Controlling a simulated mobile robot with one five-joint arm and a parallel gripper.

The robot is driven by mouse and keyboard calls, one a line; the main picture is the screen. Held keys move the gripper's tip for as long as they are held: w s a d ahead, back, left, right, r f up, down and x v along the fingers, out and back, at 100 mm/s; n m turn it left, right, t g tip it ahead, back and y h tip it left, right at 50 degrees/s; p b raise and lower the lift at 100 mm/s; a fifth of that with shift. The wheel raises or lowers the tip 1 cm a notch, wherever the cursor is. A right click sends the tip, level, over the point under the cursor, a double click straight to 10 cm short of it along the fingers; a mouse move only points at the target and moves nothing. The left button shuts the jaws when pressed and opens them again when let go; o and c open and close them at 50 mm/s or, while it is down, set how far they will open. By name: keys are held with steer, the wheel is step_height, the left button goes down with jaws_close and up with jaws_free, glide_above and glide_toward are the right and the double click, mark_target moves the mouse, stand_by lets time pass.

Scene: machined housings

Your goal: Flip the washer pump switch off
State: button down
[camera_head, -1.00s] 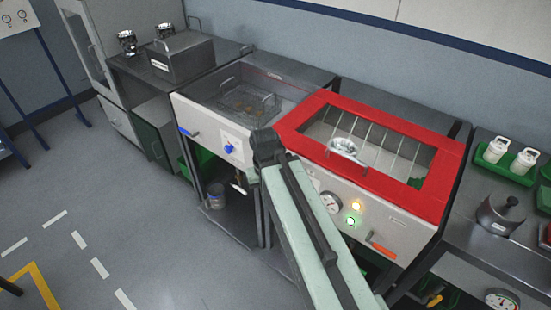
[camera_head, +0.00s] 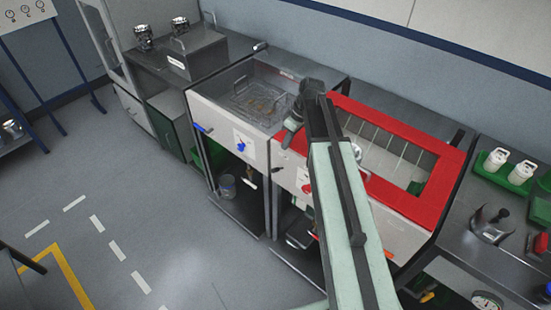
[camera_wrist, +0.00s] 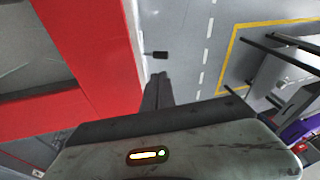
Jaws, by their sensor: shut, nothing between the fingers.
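A red-framed machine (camera_head: 440,190) stands at the centre right with a pale front panel. In the wrist view a small black lever (camera_wrist: 160,55) sticks out from the pale panel edge beside the red frame (camera_wrist: 85,45); it looks like the pump switch. Whether it is on or off I cannot tell. My gripper (camera_wrist: 160,77) is shut and empty, with its dark fingertips just short of the lever and seemingly apart from it. In the head view my gripper (camera_head: 288,138) is above the panel's left end. My arm hides the panel's middle, where the gauge and lights are.
A red knob (camera_head: 308,188) sits on the panel below my gripper. The basin (camera_head: 262,98) to the left has a wire basket and a blue knob (camera_head: 241,147). White bottles (camera_head: 496,160) stand in a green tray at the right. The floor in front is clear.

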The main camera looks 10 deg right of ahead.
mark_target(278, 168)
steer(key=b+x, duration=0.9)
steer(key=x, duration=0.1)
steer(key=shift+f+b, duration=0.15)
steer(key=shift+b, duration=0.2)
